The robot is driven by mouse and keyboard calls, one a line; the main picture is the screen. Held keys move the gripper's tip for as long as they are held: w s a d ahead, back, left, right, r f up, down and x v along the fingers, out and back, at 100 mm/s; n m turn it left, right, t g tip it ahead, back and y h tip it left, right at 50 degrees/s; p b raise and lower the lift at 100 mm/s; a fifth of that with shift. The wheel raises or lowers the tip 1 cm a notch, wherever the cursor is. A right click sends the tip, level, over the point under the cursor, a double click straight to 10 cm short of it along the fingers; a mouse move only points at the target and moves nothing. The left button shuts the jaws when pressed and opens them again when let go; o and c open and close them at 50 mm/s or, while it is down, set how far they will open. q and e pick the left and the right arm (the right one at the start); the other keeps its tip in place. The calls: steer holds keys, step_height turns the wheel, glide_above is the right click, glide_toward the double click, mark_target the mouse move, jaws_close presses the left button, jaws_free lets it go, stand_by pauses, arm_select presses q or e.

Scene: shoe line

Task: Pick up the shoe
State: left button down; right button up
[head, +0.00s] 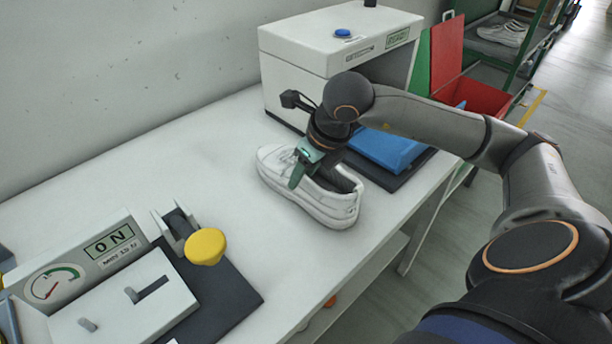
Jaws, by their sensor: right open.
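A white shoe (335,208) stands upright on the white table, its toe toward the upper left and its heel toward the lower right. My right gripper (299,178) is open at the shoe, its fingers over the tongue and front of the opening. One greenish finger shows against the shoe; the other is mostly hidden, so I cannot tell whether they touch it. My left gripper is not in view.
A white machine (300,50) with a blue button stands behind the shoe, a blue block (385,150) in front of it. A gauge device with a yellow knob (205,246) sits front left. Red bin (475,97) and rack lie beyond.

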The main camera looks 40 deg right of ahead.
mark_target(292, 194)
steer(key=x, duration=0.5)
steer(key=shift+f, duration=0.15)
steer(key=shift+s, duration=0.1)
steer(key=shift+c, duration=0.2)
jaws_close()
stand_by(0.9)
